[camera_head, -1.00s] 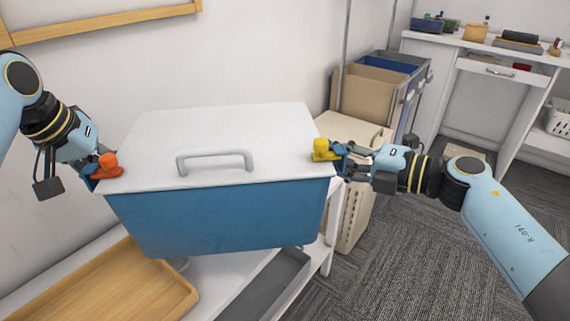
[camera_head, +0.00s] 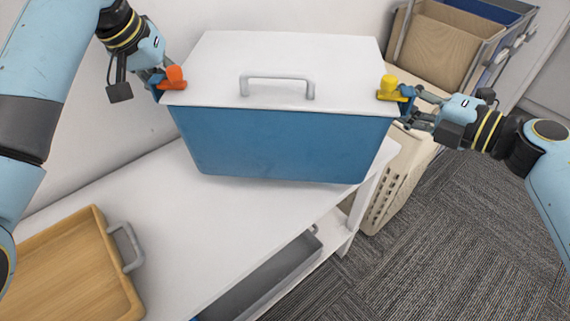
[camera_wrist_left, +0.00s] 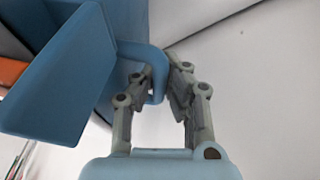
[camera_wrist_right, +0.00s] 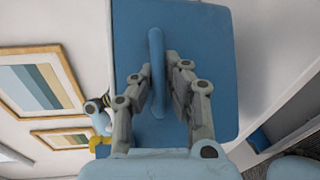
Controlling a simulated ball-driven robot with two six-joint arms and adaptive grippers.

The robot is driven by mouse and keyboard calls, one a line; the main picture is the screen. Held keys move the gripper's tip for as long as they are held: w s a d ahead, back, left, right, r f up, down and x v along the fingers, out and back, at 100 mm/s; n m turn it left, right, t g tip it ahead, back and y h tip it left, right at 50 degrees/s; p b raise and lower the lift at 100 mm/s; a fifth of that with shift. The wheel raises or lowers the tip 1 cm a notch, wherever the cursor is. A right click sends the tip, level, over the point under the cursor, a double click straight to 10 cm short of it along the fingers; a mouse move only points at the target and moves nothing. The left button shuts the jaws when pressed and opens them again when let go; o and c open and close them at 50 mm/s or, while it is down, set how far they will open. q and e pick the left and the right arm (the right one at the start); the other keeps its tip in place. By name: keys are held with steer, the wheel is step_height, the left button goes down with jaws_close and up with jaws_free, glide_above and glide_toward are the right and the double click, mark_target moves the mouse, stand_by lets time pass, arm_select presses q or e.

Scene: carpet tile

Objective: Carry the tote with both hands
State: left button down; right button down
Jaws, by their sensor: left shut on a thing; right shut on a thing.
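The tote (camera_head: 285,145) is a blue box with a white lid (camera_head: 300,50), closed, with a grey handle on top. An orange latch (camera_head: 174,78) is at its left end and a yellow latch (camera_head: 389,88) at its right end. My left gripper (camera_head: 156,86) is shut on the tote's left side handle; the blue loop (camera_wrist_left: 157,70) shows between its fingers in the left wrist view. My right gripper (camera_head: 412,108) is shut on the right side handle (camera_wrist_right: 156,60). The tote looks about level; whether its bottom touches the white surface I cannot tell.
A white bench top (camera_head: 190,235) extends below and in front of the tote. A wooden tray (camera_head: 70,265) with a grey handle lies at its left. A grey drawer (camera_head: 270,275) is below its edge. Beige bins (camera_head: 440,45) stand at the back right. Carpet (camera_head: 440,230) is clear at right.

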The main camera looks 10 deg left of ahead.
arm_select(q)
steer(key=shift+a+r, duration=0.15)
steer(key=shift+a, duration=0.05)
arm_select(e)
steer(key=shift+d+r, duration=0.1)
steer(key=shift+r, duration=0.1)
steer(key=shift+f, duration=0.1)
